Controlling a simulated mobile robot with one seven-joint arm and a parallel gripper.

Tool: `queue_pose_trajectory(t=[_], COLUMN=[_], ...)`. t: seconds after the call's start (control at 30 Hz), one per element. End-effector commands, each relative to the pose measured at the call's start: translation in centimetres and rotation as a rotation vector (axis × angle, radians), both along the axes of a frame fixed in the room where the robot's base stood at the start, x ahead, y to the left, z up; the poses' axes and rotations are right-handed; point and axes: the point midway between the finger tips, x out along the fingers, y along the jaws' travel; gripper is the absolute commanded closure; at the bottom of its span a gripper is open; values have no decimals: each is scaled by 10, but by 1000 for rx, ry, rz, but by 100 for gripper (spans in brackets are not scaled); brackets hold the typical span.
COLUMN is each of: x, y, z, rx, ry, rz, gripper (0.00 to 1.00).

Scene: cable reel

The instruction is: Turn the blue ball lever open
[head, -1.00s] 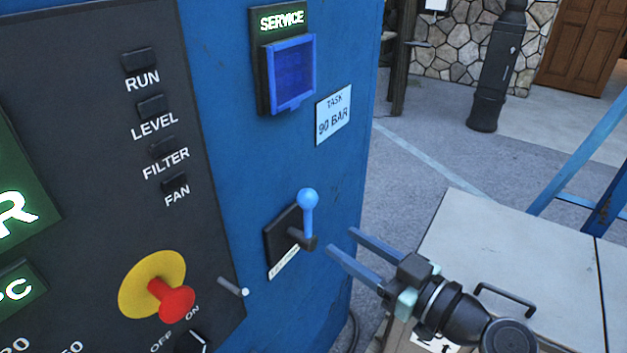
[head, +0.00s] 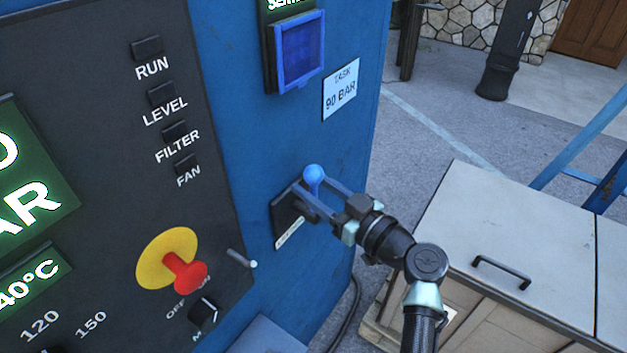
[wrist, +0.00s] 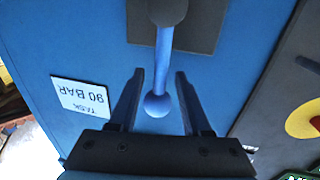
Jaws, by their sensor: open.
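The blue ball lever (head: 314,174) stands upright on a dark plate (head: 287,218) on the blue cabinet's side. My gripper (head: 318,195) is at the lever, with its fingers on either side of the lever's arm just below the ball. In the wrist view the lever's ball (wrist: 157,105) and blue stem lie between my two open fingers (wrist: 155,98), with gaps on both sides. The wrist view is turned over, so the ball points down there. In the head view the fingers partly hide the lever's stem and pivot.
A red and yellow knob (head: 183,272) and a small metal toggle (head: 241,258) stick out left of the lever. A task card (head: 341,90) and a blue-framed window (head: 299,52) are above. A pale cabinet (head: 500,240) stands to the right.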

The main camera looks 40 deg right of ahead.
Motion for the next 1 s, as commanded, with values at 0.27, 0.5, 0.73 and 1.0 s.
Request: queue_pose_trajectory(t=[0.27, 0.5, 0.73, 1.0], x=[4, 4, 4, 4], y=[1, 1, 1, 1], z=[0, 0, 0, 0], rx=[0, 0, 0, 0], ry=[1, 0, 0, 0], rz=[1, 0, 1, 1], gripper=[52, 82, 100, 100])
